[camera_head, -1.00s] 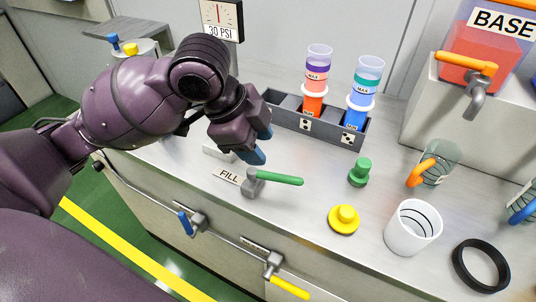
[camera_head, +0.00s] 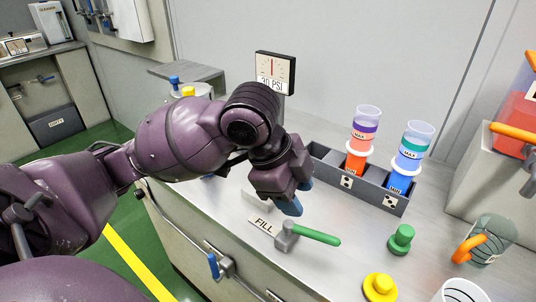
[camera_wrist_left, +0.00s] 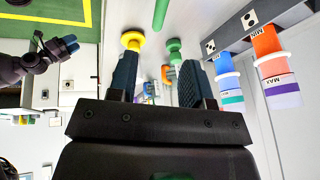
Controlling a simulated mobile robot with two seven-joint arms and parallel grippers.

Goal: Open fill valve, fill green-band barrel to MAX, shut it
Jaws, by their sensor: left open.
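The fill valve's green handle (camera_head: 318,235) points right from its grey body, beside the FILL label (camera_head: 264,226). The handle also shows at the top of the left wrist view (camera_wrist_left: 161,14). My left gripper (camera_head: 297,197) is open and empty, above and just behind the valve; its two fingers (camera_wrist_left: 158,80) are apart in the wrist view. The green-band barrel (camera_head: 411,150), with blue at its lower part, stands upright in the grey rack; it also shows in the wrist view (camera_wrist_left: 228,85). My right gripper (camera_wrist_left: 70,44) shows small in the wrist view, its opening unclear.
A purple-band barrel (camera_head: 361,145) with red-orange content stands left of the green-band one. A green knob (camera_head: 401,238) and yellow knob (camera_head: 380,287) sit right of the valve. A clear mug (camera_head: 490,238) and white cup (camera_head: 462,292) stand farther right. A 30 PSI gauge (camera_head: 275,70) is behind my arm.

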